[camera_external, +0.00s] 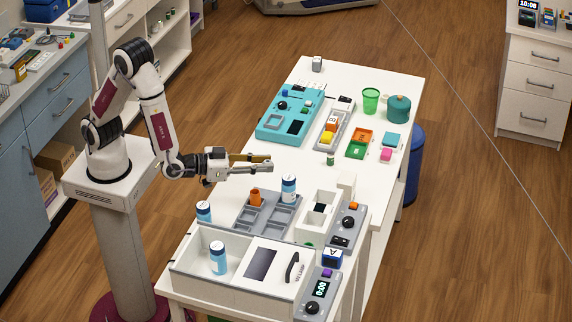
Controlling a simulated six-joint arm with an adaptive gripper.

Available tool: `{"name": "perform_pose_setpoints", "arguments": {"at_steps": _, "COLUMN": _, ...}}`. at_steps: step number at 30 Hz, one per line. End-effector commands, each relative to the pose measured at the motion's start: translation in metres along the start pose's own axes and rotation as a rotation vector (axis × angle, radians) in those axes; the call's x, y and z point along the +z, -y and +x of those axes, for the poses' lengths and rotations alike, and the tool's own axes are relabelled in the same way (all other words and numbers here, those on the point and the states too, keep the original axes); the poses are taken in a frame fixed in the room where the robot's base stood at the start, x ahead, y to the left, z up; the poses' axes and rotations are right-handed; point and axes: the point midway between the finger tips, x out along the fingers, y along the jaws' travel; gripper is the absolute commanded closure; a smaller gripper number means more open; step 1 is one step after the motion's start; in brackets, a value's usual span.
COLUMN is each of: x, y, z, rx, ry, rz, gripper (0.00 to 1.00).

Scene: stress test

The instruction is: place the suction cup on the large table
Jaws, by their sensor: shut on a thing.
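My gripper (268,163) is at the end of my arm, held over the left side of the large white table (310,172). It is shut on a small olive-brown piece (248,157) that lies along its fingers. The piece is small and partly covered, so I cannot tell whether it is the suction cup. It appears above the tabletop, and I see no contact with the table. No other thing in view is clearly a suction cup.
Below my gripper stand a grey tray (246,218) with an orange cup (255,196) and several blue-white cans. White tabletop is clear around the table's middle.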

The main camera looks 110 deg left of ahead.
Motion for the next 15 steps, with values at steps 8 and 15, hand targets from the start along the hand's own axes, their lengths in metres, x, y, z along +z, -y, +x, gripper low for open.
{"name": "perform_pose_setpoints", "arguments": {"at_steps": 8, "x": -0.007, "y": -0.011, "z": 0.017, "rx": 0.124, "ry": 0.0, "rz": 0.019, "gripper": 0.88}}
{"name": "perform_pose_setpoints", "arguments": {"at_steps": 15, "x": -0.011, "y": -0.019, "z": 0.026, "rx": 0.23, "ry": 0.001, "rz": 0.036, "gripper": 0.88}}
